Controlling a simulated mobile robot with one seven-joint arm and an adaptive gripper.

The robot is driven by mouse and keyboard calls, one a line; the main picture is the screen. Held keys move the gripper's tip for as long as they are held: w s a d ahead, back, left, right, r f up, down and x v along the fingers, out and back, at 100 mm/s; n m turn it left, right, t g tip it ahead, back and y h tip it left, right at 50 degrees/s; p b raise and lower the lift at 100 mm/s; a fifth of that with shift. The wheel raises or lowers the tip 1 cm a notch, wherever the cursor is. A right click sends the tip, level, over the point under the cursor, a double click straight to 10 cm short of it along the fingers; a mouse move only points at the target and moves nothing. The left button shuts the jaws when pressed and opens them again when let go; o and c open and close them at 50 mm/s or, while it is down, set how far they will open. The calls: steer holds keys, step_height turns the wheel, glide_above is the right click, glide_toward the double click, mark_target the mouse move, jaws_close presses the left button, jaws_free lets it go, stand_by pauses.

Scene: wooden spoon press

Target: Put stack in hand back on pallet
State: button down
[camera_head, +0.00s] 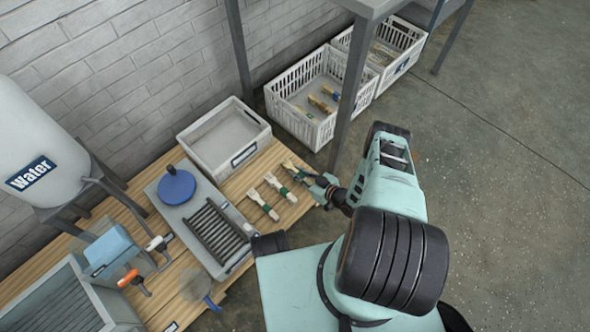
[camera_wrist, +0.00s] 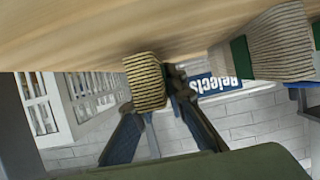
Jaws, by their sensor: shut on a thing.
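The wooden pallet (camera_head: 240,186) is a low slatted platform along the wall. My gripper (camera_head: 312,180) is at its right end, shut on a stack (camera_head: 291,167) of pale wooden pieces, partly hidden by the fingers. In the wrist view, which is upside down, the held stack (camera_wrist: 145,80) shows its layered end between the fingers of my gripper (camera_wrist: 160,98), close to the wood surface (camera_wrist: 90,30). I cannot tell whether it touches. Two similar stacks with green bands, one nearer (camera_head: 263,205) and one in the middle (camera_head: 280,187), lie on the pallet.
A white bin (camera_head: 258,142) labelled "Rejects" in the wrist view (camera_wrist: 233,80) stands just behind the stacks. A grey tray with a black grille (camera_head: 234,262) is to the left. White crates (camera_head: 292,124) stand beyond, beside a table leg (camera_head: 352,85).

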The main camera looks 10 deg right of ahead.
steer(key=shift+w+f, duration=0.1)
steer(key=shift+f, duration=0.1)
steer(key=c, duration=1.9)
jaws_free()
steer(key=shift+r, duration=0.1)
steer(key=shift+s+d, duration=0.1)
steer(key=shift+s, duration=0.1)
